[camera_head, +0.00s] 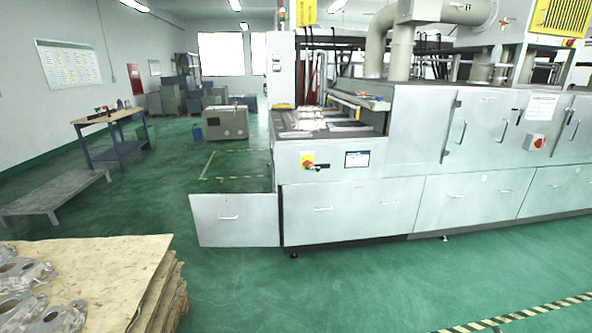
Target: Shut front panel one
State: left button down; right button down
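A grey front panel (250,232) with a small white handle stands out to the left of the machine's lower front, past its left corner. It looks swung open, with its right edge at the machine's corner. The other lower panels, such as the one beside it (350,225), sit flush with the machine (415,130). No panel number is readable. Neither of my grippers is in view.
A wooden pallet stack (105,268) with metal castings (25,285) stands at the front left. A low grey bench (55,192) and a blue work table (110,125) are farther left. Green floor (330,285) is clear before the machine. Striped tape (520,315) lies at lower right.

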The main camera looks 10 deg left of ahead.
aim_at(236, 224)
jog(key=i+l+u, duration=0.1)
jog(key=i+u, duration=0.25)
jog(key=i+l+u, duration=0.2)
jog(key=i+u, duration=0.15)
jog(key=i+l+u, duration=0.3)
jog(key=i+u, duration=0.1)
jog(key=i, duration=1.15)
jog(key=i+l+u, duration=0.1)
jog(key=i, duration=1.15)
